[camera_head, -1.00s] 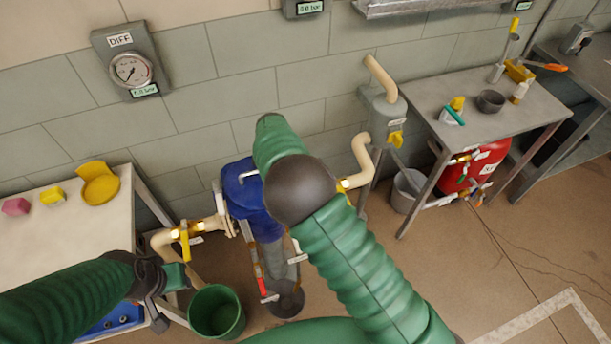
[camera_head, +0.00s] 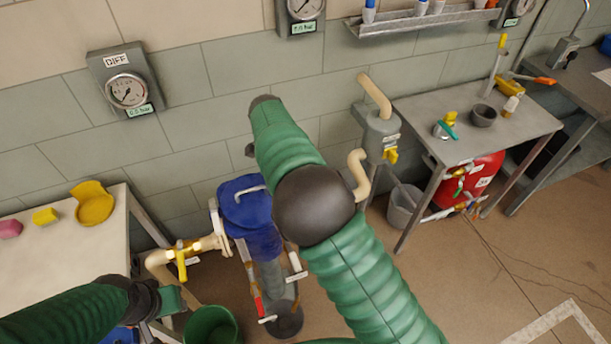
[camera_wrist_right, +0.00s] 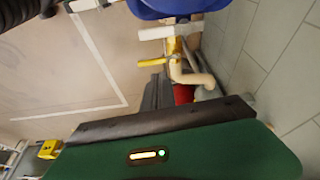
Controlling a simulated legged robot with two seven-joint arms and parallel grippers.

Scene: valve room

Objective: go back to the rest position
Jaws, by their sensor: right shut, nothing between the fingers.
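My right arm crosses the middle of the head view, its green forearm raised in front of the wall. Its fingers are not clear there. In the right wrist view the dark fingers of my right gripper (camera_wrist_right: 157,88) are together with nothing between them. My left gripper (camera_head: 168,300) is low at the left of the head view, beside the white table. Its fingers are too unclear to show whether they are open. A blue-topped filter housing (camera_head: 247,205) stands behind my right arm, apart from the left gripper.
The white table (camera_head: 75,250) at left holds yellow and pink pieces. A yellow-handled valve (camera_head: 181,262) sits on the pipe near my left gripper. A green bucket (camera_head: 212,328) stands below. A grey table (camera_head: 470,135) and red tank (camera_head: 478,180) are at right. Open floor lies at lower right.

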